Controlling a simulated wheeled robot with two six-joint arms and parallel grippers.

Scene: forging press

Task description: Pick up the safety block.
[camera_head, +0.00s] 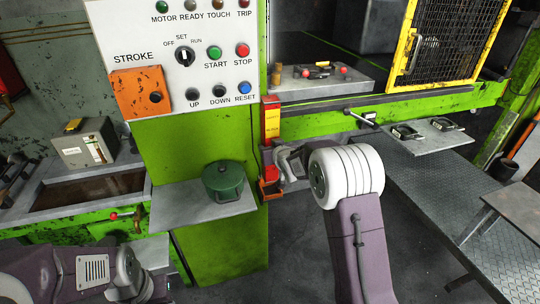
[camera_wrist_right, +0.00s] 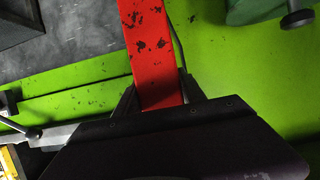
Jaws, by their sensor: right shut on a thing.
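The safety block is a tall, worn red bar with a yellow label (camera_head: 271,121), upright against the right edge of the green press column. Its lower part is hidden by my right gripper (camera_head: 277,164), which is shut on it from the right. In the right wrist view the chipped red bar (camera_wrist_right: 148,50) stands between the two dark fingers (camera_wrist_right: 160,98) of my right gripper. A small orange holder (camera_head: 268,194) is below the gripper; I cannot tell whether the block touches it. My left arm enters at the bottom left, with its gripper out of view.
A control panel (camera_head: 217,73) is above left of the block. A green pot (camera_head: 223,180) stands on a grey shelf (camera_head: 176,221) to the left. The press bed (camera_head: 335,84) and a yellow mesh guard (camera_head: 446,40) are right. A small shelf (camera_head: 440,142) holds metal parts.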

